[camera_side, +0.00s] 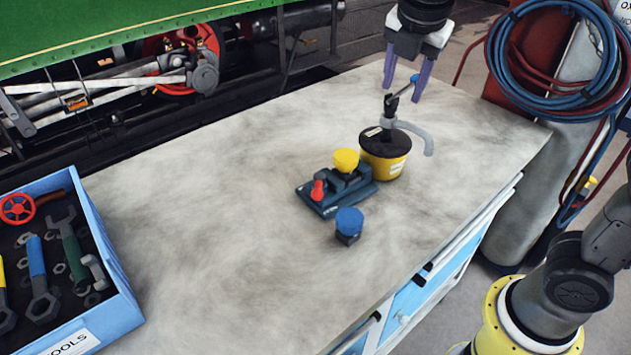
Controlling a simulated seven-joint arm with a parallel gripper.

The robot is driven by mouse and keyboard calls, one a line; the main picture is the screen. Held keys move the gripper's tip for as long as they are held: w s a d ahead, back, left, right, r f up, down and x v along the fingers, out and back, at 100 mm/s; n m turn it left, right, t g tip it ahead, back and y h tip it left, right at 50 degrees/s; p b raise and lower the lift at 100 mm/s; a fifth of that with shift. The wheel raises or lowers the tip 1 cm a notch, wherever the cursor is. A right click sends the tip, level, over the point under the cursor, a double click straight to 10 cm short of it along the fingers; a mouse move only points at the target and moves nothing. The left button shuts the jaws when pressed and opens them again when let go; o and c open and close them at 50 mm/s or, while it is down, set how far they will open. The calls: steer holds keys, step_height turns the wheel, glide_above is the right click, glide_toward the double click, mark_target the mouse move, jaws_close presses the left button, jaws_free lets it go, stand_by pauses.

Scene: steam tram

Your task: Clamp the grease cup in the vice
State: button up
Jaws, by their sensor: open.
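A dark blue-grey vice (322,204) with a red handle (318,190) lies on the bench. A yellow-topped cup (346,160) shows at its back; I cannot tell whether it sits between the jaws or behind them. A small blue-topped cup with a dark base (349,222) stands upright on the bench in front of the vice. Both look like grease cups. My gripper (403,92) is open, pointing down with purple fingers apart, behind and above the vice to the right. It holds neither cup.
A yellow tub (387,170) with a dark top stands right behind the vice. A blue tool tray (115,275) is at left. The bench's left middle is clear.

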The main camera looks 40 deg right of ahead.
steer(key=w+a+f+n+h, duration=0.1)
steer(key=w+a+f+n, duration=0.35)
steer(key=w+a, duration=0.35)
steer(key=n+g, duration=0.1)
steer(key=n, duration=0.1)
glide_toward(317, 186)
steer(key=shift+m+h, duration=0.25)
steer(key=shift+h, duration=0.15)
steer(key=x, duration=0.8)
steer(key=shift+a+f, duration=0.2)
steer(key=shift+f, duration=0.05)
steer(key=shift+c, duration=0.2)
jaws_close()
